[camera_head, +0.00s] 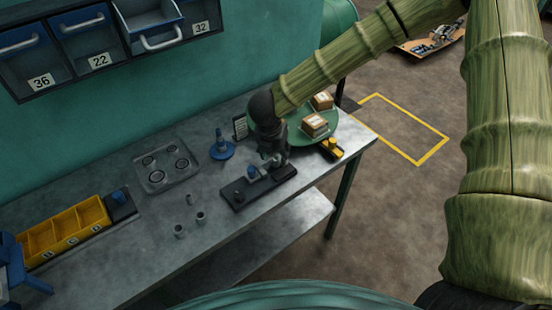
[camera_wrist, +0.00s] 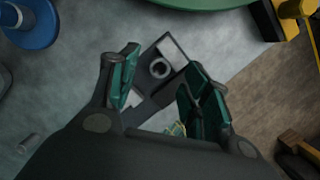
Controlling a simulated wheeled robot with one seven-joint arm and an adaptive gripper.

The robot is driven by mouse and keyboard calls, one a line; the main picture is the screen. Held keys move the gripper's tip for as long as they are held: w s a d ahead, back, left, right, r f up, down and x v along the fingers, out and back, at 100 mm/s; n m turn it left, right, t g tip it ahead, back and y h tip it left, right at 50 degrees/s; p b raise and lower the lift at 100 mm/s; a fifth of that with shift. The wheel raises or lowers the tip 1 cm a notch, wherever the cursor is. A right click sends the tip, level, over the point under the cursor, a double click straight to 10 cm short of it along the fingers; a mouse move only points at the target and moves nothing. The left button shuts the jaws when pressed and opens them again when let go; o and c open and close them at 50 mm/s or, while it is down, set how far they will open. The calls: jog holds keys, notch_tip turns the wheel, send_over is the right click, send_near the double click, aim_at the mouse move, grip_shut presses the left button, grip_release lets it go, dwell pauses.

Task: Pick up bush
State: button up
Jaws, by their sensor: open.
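My gripper (camera_head: 274,157) hangs over the dark fixture block (camera_head: 240,200) on the metal bench. In the wrist view my gripper (camera_wrist: 160,84) is open, with green pads on its two fingers. A small grey ring-shaped piece (camera_wrist: 160,68), which looks like a bush, sits on the dark block between and just beyond the fingertips. Nothing is held. Small grey hollow cylinders, also bush-like, stand on the bench: one (camera_head: 200,217), another (camera_head: 180,231) and a thinner one (camera_head: 190,198). I cannot tell which one the task names.
A blue round-based stand (camera_head: 222,149) is left of the block, beside a tray with rings (camera_head: 166,168). A green round plate (camera_head: 326,132) with boxes and a yellow-black item (camera_head: 331,149) stand to the right. Yellow bins (camera_head: 68,229) are at the left. The front bench is mostly clear.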

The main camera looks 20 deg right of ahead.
aim_at(276, 162)
jog(key=shift+p+x, duration=0.5)
jog(key=shift+x, duration=0.9)
jog(key=shift+s, duration=0.1)
grip_shut()
